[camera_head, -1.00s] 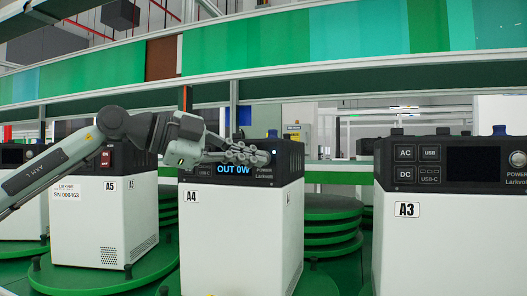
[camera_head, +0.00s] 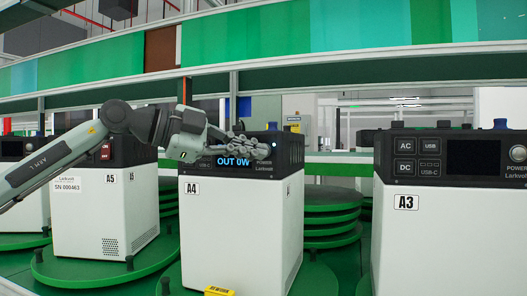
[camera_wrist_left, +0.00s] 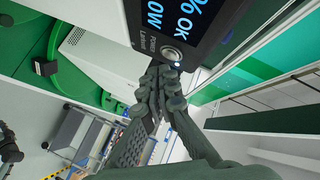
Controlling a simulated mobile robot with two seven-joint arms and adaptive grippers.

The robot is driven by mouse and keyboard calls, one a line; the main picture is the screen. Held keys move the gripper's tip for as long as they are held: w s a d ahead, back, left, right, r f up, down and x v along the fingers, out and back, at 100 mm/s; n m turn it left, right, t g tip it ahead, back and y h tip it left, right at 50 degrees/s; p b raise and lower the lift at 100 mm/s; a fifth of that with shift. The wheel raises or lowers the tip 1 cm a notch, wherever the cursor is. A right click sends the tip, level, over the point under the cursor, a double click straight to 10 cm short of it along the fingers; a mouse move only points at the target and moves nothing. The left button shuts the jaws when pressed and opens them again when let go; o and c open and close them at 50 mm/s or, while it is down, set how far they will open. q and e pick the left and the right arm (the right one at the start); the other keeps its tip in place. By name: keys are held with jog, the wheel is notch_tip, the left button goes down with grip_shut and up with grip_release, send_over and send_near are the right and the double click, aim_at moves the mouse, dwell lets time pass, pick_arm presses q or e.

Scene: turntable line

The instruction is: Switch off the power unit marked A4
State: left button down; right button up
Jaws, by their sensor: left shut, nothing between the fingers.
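The power unit marked A4 (camera_head: 240,235) is a white box with a black top panel, standing in the middle of the head view. Its screen (camera_head: 233,162) reads "OUT 0W", and a small light glows at the panel's upper right. My left gripper (camera_head: 266,149) is shut and empty, its fingertips in front of the panel just above the word POWER. The fingers hide the power button in the head view. In the left wrist view, the round power button (camera_wrist_left: 172,53) shows just beyond the shut fingertips (camera_wrist_left: 162,75); I cannot tell whether they touch it.
Unit A5 (camera_head: 90,220) stands to the left on a green turntable (camera_head: 105,274). Unit A3 (camera_head: 450,245) stands close on the right. Stacked green discs (camera_head: 332,215) sit behind A4. A yellow tag (camera_head: 218,291) shows at A4's lower front.

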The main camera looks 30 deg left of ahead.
dwell(0.7)
pick_arm(q)
jog(key=shift+w+a+p, duration=0.1)
jog(key=shift+w+p, duration=0.3)
jog(key=shift+w, duration=0.05)
jog(key=shift+w+a+p, duration=0.1)
jog(key=shift+w+p, duration=0.2)
jog(key=shift+p, duration=0.15)
dwell(0.4)
dwell(0.3)
jog(key=shift+s+f+b, duration=0.15)
jog(key=shift+s+b, duration=0.1)
jog(key=shift+b, duration=0.45)
jog(key=shift+s+d+b, duration=0.2)
jog(key=shift+s+b, duration=0.25)
jog(key=shift+b, duration=0.15)
